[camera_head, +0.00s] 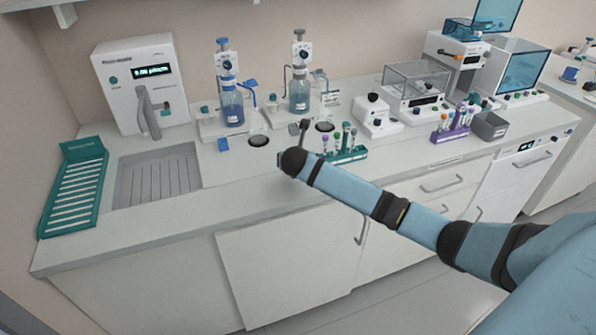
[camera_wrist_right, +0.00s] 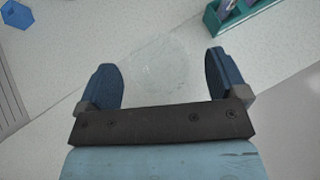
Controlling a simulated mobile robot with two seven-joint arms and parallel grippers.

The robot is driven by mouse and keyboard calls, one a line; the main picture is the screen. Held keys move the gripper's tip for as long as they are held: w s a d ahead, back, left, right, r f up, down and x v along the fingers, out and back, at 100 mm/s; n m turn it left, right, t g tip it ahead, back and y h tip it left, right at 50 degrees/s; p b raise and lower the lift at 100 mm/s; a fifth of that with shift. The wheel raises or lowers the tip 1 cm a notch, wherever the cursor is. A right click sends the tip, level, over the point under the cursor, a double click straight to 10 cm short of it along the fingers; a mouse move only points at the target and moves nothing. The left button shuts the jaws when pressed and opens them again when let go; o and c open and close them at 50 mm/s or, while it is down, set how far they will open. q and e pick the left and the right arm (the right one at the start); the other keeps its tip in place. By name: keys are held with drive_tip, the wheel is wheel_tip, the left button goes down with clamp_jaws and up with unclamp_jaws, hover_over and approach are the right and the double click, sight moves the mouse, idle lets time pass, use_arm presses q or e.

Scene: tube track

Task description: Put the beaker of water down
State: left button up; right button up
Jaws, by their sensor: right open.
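A clear beaker (camera_wrist_right: 160,78) shows faintly in the right wrist view, standing on the white counter between the fingers of my right gripper (camera_wrist_right: 161,62). The fingers are spread, with a gap visible on either side of the beaker. Its water level is hard to make out. In the head view my right arm reaches in from the right, and its wrist hides the gripper and most or all of the beaker. My left gripper is not in view.
A green tube rack (camera_head: 346,156) stands just right of my wrist. A blue hexagonal piece (camera_head: 223,144) and bottle-top dispensers (camera_head: 231,105) stand behind. The sink (camera_head: 156,178) and a green drying rack (camera_head: 75,192) are at left. The counter's front strip is clear.

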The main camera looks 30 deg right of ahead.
drive_tip(key=shift+w+d+f, duration=0.25)
drive_tip(key=shift+w+f, duration=0.2)
drive_tip(key=c, duration=1.1)
drive_tip(key=shift+o, duration=0.2)
drive_tip(key=shift+r, duration=0.1)
